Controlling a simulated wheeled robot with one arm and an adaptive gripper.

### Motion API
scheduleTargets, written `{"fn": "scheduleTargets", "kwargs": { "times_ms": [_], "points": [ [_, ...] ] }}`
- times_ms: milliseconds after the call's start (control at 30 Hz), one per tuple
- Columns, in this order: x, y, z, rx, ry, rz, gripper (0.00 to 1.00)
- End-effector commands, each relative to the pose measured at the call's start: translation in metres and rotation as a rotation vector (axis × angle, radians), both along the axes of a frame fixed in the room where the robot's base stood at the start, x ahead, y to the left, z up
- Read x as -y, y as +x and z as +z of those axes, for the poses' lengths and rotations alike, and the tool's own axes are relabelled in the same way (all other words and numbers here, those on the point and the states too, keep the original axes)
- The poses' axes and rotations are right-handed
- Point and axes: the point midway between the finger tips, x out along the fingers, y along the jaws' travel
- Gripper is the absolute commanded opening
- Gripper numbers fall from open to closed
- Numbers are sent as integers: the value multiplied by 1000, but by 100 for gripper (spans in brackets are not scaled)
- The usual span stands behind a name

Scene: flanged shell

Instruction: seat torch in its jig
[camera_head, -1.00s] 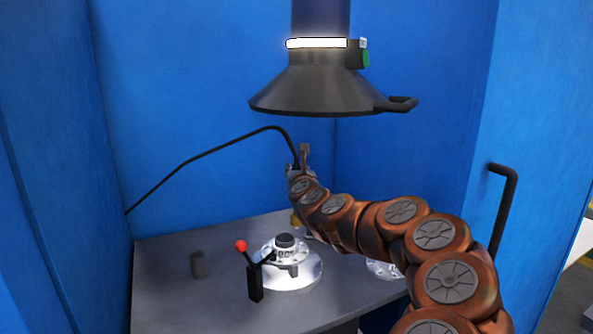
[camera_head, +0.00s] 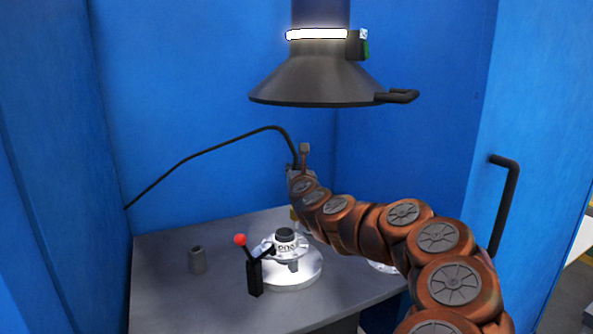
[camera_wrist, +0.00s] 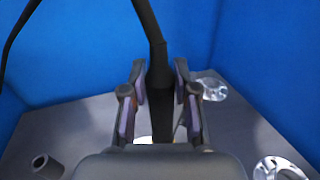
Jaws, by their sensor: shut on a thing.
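My gripper (camera_wrist: 160,78) is shut on the dark torch (camera_wrist: 160,95), with one finger on each side of it. The torch's black cable (camera_head: 205,150) rises from the gripper, arcs left and runs down along the blue wall. In the head view my gripper (camera_head: 300,172) is above the back of the table, and my arm hides most of the torch. The torch's lower end is hidden in both views. A silver flanged shell (camera_head: 288,247) sits on a round plate, left of and below my gripper. I cannot tell which thing is the torch's jig.
A clamp (camera_head: 255,276) with a red knob (camera_head: 240,240) stands beside the shell. A grey hollow cylinder (camera_head: 197,261) stands on the table (camera_head: 170,300) at left. A dark hood (camera_head: 318,82) hangs above. Shiny round parts (camera_wrist: 212,88) lie at right. Blue walls enclose the table.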

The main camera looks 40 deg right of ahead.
Motion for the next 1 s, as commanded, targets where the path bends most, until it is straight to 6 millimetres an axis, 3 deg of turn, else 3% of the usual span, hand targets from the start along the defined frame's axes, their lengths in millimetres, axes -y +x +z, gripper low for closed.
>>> {"fn": "scheduleTargets", "kwargs": {
  "times_ms": [567,600,867,1000],
  "points": [
    [0,0,-12,0,-1,1,0],
    [0,0,-11,0,-1,0,31],
    [0,0,-11,-1,-1,0,58],
    [0,0,-11,-1,-1,0,58]
  ]
}}
